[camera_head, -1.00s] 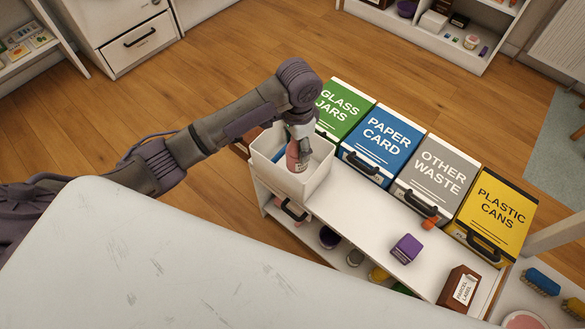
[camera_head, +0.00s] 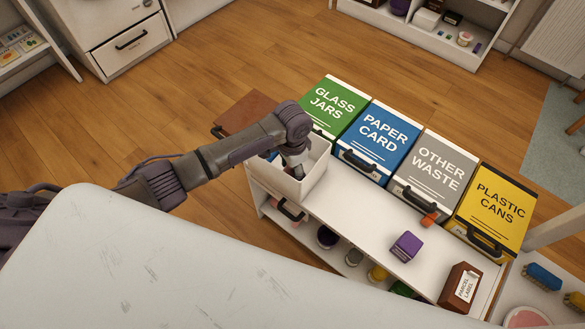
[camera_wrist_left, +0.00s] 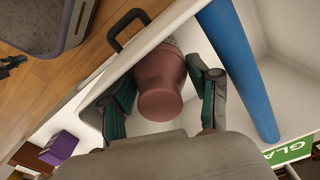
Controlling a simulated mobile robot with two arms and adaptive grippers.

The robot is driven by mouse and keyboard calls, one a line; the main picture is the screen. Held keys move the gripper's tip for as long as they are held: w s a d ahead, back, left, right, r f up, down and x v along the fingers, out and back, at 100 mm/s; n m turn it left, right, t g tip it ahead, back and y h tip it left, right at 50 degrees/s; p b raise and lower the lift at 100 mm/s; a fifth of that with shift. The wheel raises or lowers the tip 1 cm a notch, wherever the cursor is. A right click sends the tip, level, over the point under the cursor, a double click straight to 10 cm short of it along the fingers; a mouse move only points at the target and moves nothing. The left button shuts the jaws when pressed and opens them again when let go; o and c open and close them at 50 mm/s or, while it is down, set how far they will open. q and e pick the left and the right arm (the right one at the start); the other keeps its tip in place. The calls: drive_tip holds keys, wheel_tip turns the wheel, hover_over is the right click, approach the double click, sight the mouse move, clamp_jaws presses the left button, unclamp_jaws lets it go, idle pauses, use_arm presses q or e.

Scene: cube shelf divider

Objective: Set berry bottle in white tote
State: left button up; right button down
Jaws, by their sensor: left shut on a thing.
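The white tote (camera_head: 313,178) stands at the left end of the low white shelf, its open top facing up. My left gripper (camera_head: 296,172) reaches down into it. In the left wrist view the berry-coloured bottle (camera_wrist_left: 160,88) is between the two fingers of my left gripper (camera_wrist_left: 163,100), which is shut on it. The bottle is inside the tote's walls, close to one side. In the head view the gripper and the tote wall hide it. I cannot tell whether it touches the tote floor. My right gripper is not in view.
A blue cylinder (camera_wrist_left: 238,65) lies in the tote beside the bottle. Green (camera_head: 334,103), blue (camera_head: 378,143), grey (camera_head: 433,175) and yellow (camera_head: 493,212) bins stand behind the shelf. A purple box (camera_head: 406,246) and a brown parcel box (camera_head: 460,287) sit farther right.

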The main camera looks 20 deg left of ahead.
use_arm(q)
drive_tip(key=shift+f, duration=0.15)
drive_tip(key=o, duration=1.3)
drive_tip(key=shift+c, duration=0.2)
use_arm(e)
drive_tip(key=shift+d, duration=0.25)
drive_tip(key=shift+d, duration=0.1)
use_arm(q)
wheel_tip(320, 180, up, 12)
drive_tip(key=shift+f+p, duration=0.25)
drive_tip(key=shift+p, duration=0.6)
drive_tip(key=shift+r, duration=0.45)
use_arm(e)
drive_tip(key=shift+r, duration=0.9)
